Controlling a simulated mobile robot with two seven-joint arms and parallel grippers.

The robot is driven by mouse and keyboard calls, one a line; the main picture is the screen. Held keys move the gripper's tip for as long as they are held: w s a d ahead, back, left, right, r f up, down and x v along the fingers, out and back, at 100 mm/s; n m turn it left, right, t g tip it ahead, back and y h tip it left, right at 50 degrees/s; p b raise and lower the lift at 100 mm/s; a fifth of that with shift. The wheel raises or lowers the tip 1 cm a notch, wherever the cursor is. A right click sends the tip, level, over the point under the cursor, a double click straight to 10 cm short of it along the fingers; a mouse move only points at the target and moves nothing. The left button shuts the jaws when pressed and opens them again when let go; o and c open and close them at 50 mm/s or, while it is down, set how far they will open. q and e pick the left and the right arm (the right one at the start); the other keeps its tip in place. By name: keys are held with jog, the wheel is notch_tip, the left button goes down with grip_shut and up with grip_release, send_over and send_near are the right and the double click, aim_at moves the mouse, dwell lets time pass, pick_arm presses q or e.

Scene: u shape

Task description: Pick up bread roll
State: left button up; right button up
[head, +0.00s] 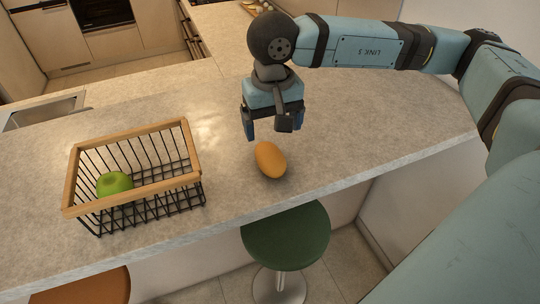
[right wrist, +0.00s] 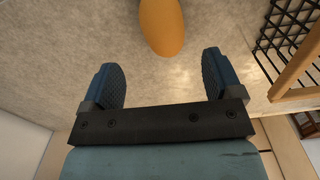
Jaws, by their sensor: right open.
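The bread roll (head: 270,160) is an orange-brown oval lying on the grey stone counter (head: 345,145), near its front edge. It also shows at the top of the right wrist view (right wrist: 162,25), beyond the fingertips. My right gripper (head: 272,128) points down just behind the roll in the head view. Its two blue fingers (right wrist: 165,75) are apart with nothing between them. The roll and the fingers look apart in the right wrist view. My left gripper is not in view.
A black wire basket with a wooden rim (head: 130,152) stands left of the roll, with a green apple (head: 114,184) inside. A green stool (head: 287,238) and an orange-brown stool (head: 85,284) stand before the counter. The counter right of the roll is clear.

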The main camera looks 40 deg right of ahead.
aim_at(270, 152)
notch_tip(270, 152, down, 3)
jog(key=shift+r, duration=0.1)
jog(key=f, duration=0.1)
jog(key=f+p, duration=0.2)
jog(key=f, duration=0.1)
jog(key=shift+w+f, duration=0.1)
jog(key=shift+w, duration=0.15)
jog(key=shift+f, duration=0.55)
jog(key=c, duration=1)
